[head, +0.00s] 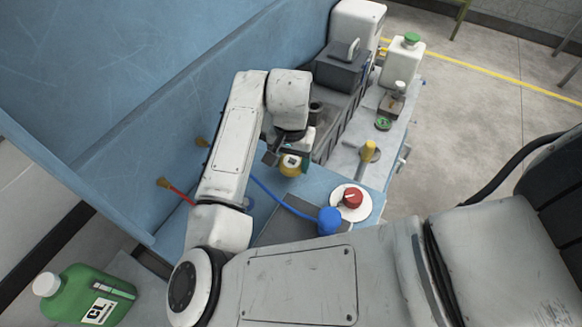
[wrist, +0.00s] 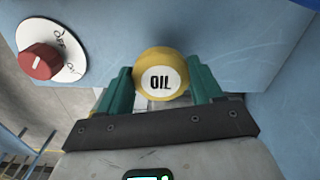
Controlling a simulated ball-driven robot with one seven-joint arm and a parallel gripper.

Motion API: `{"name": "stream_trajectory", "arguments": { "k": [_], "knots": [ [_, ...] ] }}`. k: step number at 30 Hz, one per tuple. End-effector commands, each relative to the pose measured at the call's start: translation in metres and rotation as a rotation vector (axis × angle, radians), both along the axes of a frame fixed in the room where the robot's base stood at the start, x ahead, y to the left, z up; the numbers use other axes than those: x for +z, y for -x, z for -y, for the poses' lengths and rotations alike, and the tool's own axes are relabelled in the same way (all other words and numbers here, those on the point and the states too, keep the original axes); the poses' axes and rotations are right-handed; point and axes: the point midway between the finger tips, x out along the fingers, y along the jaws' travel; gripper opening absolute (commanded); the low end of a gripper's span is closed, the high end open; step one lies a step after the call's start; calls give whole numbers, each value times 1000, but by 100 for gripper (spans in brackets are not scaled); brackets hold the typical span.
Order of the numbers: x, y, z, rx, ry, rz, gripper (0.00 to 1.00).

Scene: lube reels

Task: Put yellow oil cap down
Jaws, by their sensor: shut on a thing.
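The yellow oil cap (wrist: 160,59) is round, with a white disc that reads "OIL". In the wrist view it sits between the two green fingers of my gripper (wrist: 160,88), which is shut on it. In the head view the yellow cap (head: 290,169) shows just below my gripper (head: 283,157), beside the blue panel. I cannot tell whether the cap touches a surface beneath it.
A red knob (head: 352,197) on a white dial is right of my gripper. A blue hose with a blue end (head: 329,220) lies near. A yellow-topped post (head: 368,151), a white green-capped bottle (head: 402,62) and dark containers (head: 343,69) stand beyond. A green jug (head: 84,294) is lower left.

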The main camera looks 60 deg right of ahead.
Motion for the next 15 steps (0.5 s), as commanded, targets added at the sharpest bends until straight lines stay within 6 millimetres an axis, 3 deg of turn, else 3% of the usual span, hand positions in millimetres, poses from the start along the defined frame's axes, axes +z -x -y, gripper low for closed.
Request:
{"name": "stream_trajectory", "arguments": {
  "k": [7, 15],
  "knots": [
    [-30, 1, 0, 2, -1, -1, 36],
    [-34, 0, 0, 1, 0, 0, 36]
  ]
}}
